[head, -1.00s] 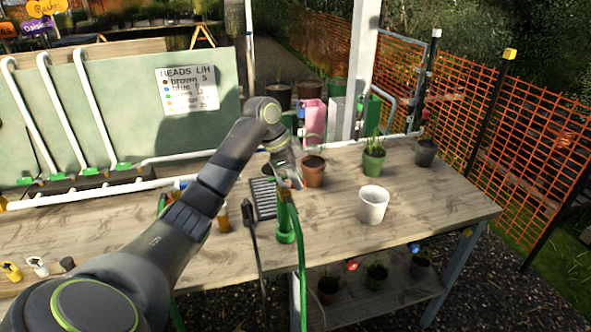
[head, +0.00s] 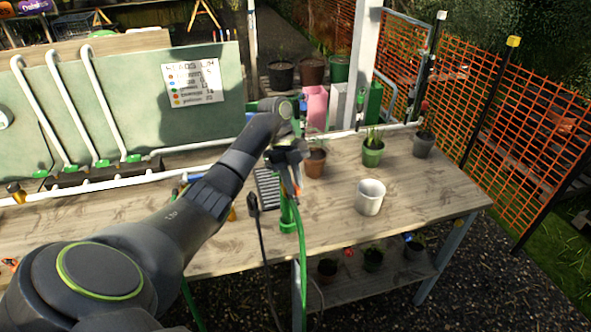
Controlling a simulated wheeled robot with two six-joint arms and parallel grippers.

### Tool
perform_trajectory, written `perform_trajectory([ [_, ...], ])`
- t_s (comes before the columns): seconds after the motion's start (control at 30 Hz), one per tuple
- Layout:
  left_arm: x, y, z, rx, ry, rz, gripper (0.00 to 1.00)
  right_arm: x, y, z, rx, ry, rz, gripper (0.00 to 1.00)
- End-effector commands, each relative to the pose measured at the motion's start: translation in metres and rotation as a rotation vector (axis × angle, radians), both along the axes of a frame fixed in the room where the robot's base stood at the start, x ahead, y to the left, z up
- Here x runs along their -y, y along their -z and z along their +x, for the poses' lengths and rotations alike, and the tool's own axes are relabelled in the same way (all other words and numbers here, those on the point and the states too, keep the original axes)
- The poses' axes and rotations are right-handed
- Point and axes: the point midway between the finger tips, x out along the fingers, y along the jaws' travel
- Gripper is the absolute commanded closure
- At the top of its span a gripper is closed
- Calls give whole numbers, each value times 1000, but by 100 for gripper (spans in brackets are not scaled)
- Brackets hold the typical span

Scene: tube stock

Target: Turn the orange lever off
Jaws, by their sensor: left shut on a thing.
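A green upright post (head: 287,215) stands on the bench with a green hose (head: 301,240) running down beside it. A small orange piece, which looks like the orange lever (head: 297,189), shows at the top of the post, just under my left gripper (head: 291,172). My left gripper reaches in from the left and is shut on what appears to be this lever. The jaws hide most of it, so its angle cannot be told. My right gripper is not in view.
A dark slotted tray (head: 266,187) lies left of the post. A brown pot (head: 315,163), a white pot (head: 370,198) and a green planted pot (head: 373,152) stand to the right. White pipes (head: 107,105) run along the green board. The bench's front right is clear.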

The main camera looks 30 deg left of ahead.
Motion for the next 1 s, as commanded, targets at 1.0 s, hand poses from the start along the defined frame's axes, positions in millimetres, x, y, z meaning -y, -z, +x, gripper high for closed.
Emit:
perform_trajectory([
  [1.0,-6,-1,-9,0,389,4,100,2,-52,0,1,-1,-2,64],
])
